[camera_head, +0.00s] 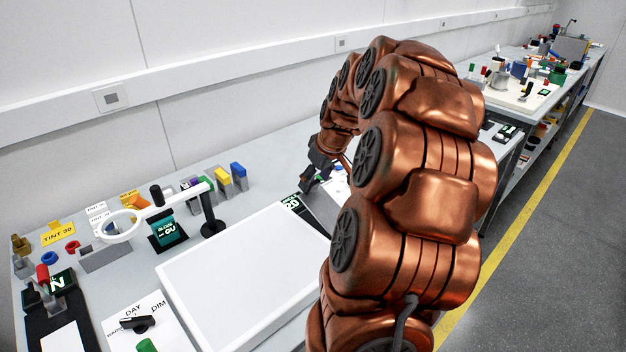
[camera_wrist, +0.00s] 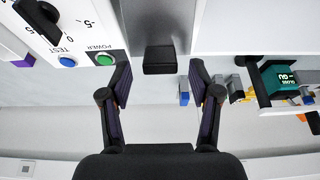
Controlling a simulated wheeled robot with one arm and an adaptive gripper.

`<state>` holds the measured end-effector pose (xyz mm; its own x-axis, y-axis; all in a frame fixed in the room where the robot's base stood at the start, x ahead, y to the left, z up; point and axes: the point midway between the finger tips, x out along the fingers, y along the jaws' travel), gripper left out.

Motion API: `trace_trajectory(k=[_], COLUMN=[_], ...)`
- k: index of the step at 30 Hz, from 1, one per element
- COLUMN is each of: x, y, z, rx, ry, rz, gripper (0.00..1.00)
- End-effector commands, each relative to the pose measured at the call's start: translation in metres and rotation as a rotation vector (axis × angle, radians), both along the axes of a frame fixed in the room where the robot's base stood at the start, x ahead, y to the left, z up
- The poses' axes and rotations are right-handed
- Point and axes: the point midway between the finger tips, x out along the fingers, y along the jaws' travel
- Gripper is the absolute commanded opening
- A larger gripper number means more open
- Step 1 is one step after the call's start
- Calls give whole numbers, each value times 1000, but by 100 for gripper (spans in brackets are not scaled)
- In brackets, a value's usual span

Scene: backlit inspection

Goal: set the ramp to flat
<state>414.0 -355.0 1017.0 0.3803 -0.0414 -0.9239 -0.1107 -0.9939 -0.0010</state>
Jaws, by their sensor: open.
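The ramp (camera_wrist: 156,22) shows in the wrist view as a grey metal plate at the top middle, with a black block-shaped tab (camera_wrist: 160,60) at its near end. In the head view a grey sloping surface (camera_head: 322,208), which looks like the ramp, lies beside the light panel, partly hidden by my arm. My gripper (camera_wrist: 160,78) is open, its two fingers on either side of the tab, with a gap on each side. The head view shows my gripper (camera_head: 312,176) just above that end. I cannot tell the ramp's angle.
A white light panel (camera_head: 240,275) lies left of the ramp. A control box with a green POWER button (camera_wrist: 104,59) and a blue TEST button (camera_wrist: 67,61) stands on the other side. A teal-labelled block (camera_head: 166,230) and a magnifier stand (camera_head: 211,222) are behind the panel.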

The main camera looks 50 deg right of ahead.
Motion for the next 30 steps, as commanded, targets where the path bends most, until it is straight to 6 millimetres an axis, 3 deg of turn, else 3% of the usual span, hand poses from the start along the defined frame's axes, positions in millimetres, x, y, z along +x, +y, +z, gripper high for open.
trace_trajectory(k=[6, 16, 30], x=[7, 8, 8], y=[-1, -1, -1], z=[-15, -18, -18], rx=[-1, -2, -1], ry=[0, -1, -1], rz=[0, -1, 0], gripper=[62, 61, 12])
